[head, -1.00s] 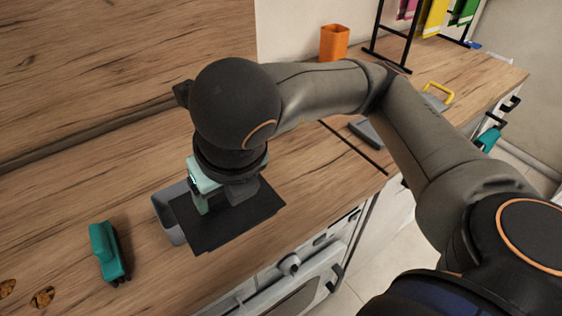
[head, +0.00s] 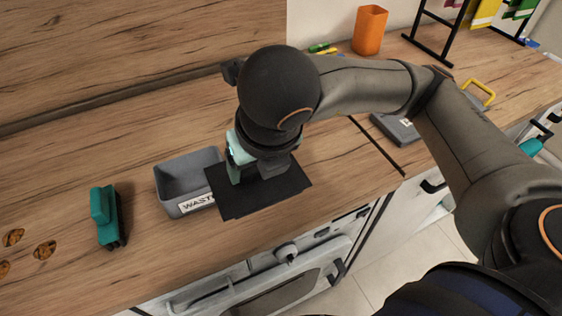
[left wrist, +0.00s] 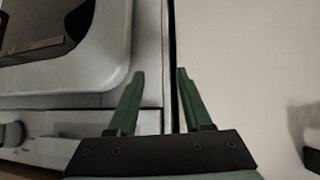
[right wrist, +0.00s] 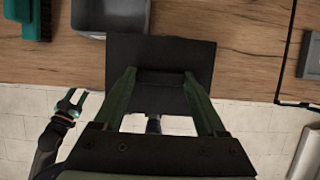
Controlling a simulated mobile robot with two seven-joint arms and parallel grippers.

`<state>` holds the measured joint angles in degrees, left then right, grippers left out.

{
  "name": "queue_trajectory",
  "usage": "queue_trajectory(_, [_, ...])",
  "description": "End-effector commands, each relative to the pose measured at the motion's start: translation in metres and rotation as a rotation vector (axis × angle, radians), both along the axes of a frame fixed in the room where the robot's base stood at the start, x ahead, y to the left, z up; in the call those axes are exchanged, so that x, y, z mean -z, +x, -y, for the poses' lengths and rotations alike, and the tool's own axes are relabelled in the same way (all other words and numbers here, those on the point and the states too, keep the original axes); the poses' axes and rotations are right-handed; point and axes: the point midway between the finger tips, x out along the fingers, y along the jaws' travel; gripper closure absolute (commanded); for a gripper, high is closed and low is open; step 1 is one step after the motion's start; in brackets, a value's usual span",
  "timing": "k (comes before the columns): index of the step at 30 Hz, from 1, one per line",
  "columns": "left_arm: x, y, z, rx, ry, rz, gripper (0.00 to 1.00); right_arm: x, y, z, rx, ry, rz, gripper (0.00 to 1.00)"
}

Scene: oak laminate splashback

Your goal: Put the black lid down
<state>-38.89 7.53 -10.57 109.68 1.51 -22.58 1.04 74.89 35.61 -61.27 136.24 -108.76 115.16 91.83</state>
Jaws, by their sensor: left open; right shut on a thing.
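The black lid (head: 278,192) is a flat dark plate just right of the grey waste bin (head: 185,205) in the head view. My right gripper (head: 258,172) is above it and shut on it. In the right wrist view the lid (right wrist: 195,58) sits between the fingers of my right gripper (right wrist: 160,85), over the counter's front edge. Whether it touches the counter is unclear. The bin's open top shows, its right end partly covered by the lid in the head view. My left gripper (left wrist: 158,80) is open and empty in the left wrist view, in front of the white oven.
An orange cup (head: 369,30), a black rack and a grey lid with a yellow handle (head: 478,92) stand to the right. Bare counter lies behind the bin.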

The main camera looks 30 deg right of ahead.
Motion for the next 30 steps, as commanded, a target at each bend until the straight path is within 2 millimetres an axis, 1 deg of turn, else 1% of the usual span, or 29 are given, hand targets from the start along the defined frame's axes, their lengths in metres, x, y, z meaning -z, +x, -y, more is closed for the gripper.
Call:
queue_trajectory(1, [0.002,0.000,0.000,0.000,0.000,0.000,0.50,0.008,0.007,0.009,0.011,-0.002,-0.007,0.79])
queue_trajectory(10, [0.021,0.000,0.000,0.000,0.000,0.000,0.50,0.041,0.055,0.055,0.012,0.001,-0.009,0.79])
queue_trajectory(13, [0.031,0.000,0.000,0.000,0.000,0.000,0.50,0.060,0.065,0.063,0.006,0.001,-0.009,0.79])
queue_trajectory(15, [0.032,0.000,0.000,-0.001,0.001,-0.001,0.50,0.068,0.072,0.071,0.008,-0.002,-0.007,0.79])
queue_trajectory(18, [0.033,0.000,0.000,-0.001,0.001,-0.001,0.50,0.078,0.080,0.078,0.006,-0.004,-0.004,0.79])
queue_trajectory(23, [0.031,0.000,0.000,-0.001,0.001,-0.001,0.50,0.086,0.085,0.082,0.002,-0.002,-0.002,0.79])
queue_trajectory(26, [0.032,0.000,0.000,-0.001,0.001,-0.001,0.50,0.098,0.091,0.089,0.004,-0.005,-0.004,0.79])
queue_trajectory(30, [0.028,0.000,0.000,-0.001,0.001,0.000,0.50,0.118,0.089,0.087,0.002,-0.003,-0.004,0.79])
